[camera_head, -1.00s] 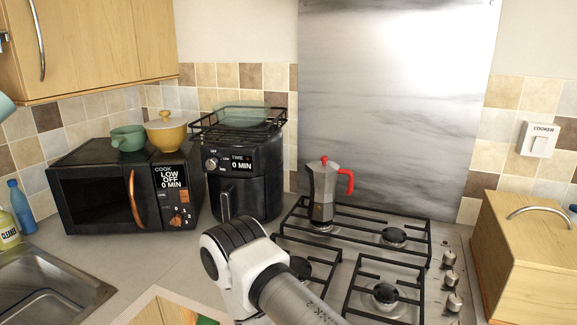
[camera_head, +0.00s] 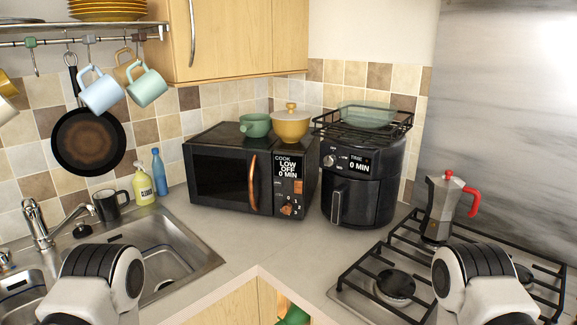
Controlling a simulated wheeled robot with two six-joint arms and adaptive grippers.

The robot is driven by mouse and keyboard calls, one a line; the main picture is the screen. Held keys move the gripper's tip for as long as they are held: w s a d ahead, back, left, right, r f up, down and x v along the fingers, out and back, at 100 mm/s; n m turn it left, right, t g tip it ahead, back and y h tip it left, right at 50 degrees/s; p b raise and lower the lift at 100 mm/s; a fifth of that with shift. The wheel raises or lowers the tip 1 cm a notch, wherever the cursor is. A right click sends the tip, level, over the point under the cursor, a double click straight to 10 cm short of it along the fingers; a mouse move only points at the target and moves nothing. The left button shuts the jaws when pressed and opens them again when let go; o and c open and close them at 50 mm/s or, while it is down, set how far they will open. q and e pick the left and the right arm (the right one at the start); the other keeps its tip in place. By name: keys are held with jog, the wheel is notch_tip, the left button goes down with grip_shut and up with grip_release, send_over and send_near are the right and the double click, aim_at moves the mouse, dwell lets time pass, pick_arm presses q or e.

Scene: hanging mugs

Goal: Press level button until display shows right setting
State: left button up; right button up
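The black microwave (camera_head: 224,184) stands on the counter with its door shut. Its display (camera_head: 287,165) reads "COOK LOW OFF 0 MIN". Below the display is a control area with small numbered marks and copper-coloured controls (camera_head: 289,209); the separate buttons are too small to tell apart. The black air fryer (camera_head: 369,175) stands to its right, and its display (camera_head: 359,165) reads "0 MIN". Parts of my two arms show at the bottom left and bottom right. Neither gripper is in view.
A green cup (camera_head: 255,125) and yellow pot (camera_head: 290,127) sit on the microwave. The sink (camera_head: 150,255) is at left, below hanging mugs (camera_head: 147,86). A moka pot (camera_head: 441,207) stands on the hob at right. Counter (camera_head: 240,250) before the microwave is clear.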

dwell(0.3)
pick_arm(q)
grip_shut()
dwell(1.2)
